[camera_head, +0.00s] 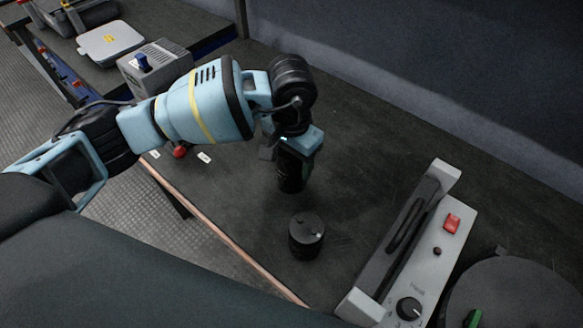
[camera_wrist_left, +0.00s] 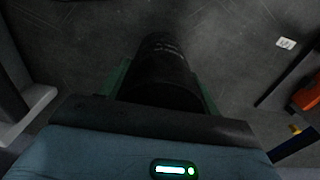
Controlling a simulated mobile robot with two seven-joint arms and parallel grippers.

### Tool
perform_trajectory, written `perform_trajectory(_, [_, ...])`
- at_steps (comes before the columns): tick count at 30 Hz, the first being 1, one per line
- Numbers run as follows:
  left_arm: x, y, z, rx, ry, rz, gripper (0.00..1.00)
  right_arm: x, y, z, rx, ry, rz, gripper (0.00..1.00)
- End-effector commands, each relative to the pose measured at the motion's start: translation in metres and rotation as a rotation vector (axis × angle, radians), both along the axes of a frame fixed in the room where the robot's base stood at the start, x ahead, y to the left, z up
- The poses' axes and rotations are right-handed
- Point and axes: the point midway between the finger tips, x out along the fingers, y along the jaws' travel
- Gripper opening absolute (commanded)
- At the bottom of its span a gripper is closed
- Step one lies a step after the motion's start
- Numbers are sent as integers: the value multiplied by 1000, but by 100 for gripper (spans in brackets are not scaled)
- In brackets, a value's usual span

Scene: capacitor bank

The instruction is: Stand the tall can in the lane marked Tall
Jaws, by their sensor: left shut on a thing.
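My left gripper (camera_head: 296,160) is shut on a dark, upright cylindrical can (camera_head: 290,173), over the middle of the dark bench. In the left wrist view the same can (camera_wrist_left: 163,70) sits between the greenish fingers, with small pale print on its side. Whether its lower end touches the bench is unclear. A shorter black can (camera_head: 306,238) stands on the bench nearer to me, apart from the held one. Small white labels (camera_head: 204,157) lie near the bench's left edge; one label (camera_wrist_left: 285,43) also shows in the left wrist view. Their text is too small to read.
A grey device with a dial and red switch (camera_head: 452,224) stands at the right, beside a dark round disc (camera_head: 515,295). A red knob (camera_head: 179,152) is at the left bench edge. A grey box (camera_head: 155,66) stands behind my arm. Bench between cans and device is clear.

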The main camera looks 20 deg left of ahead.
Motion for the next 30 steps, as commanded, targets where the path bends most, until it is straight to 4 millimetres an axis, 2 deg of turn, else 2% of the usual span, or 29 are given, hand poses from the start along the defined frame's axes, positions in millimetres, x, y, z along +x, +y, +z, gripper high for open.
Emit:
perform_trajectory(5, [0,-1,-5,-2,0,0,16,0,0,0,0,0,0,33])
perform_trajectory(13, [0,-1,-35,-1,-1,0,16,1,0,1,-1,-2,0,33])
perform_trajectory(26, [0,0,-41,-2,-2,-1,16,-1,-1,-3,-2,4,0,33])
perform_trajectory(27, [0,0,-41,0,1,-1,68,0,-1,-2,-2,2,0,33])
perform_trajectory(30, [0,0,-41,0,1,-1,81,1,-1,-1,-1,0,0,33])
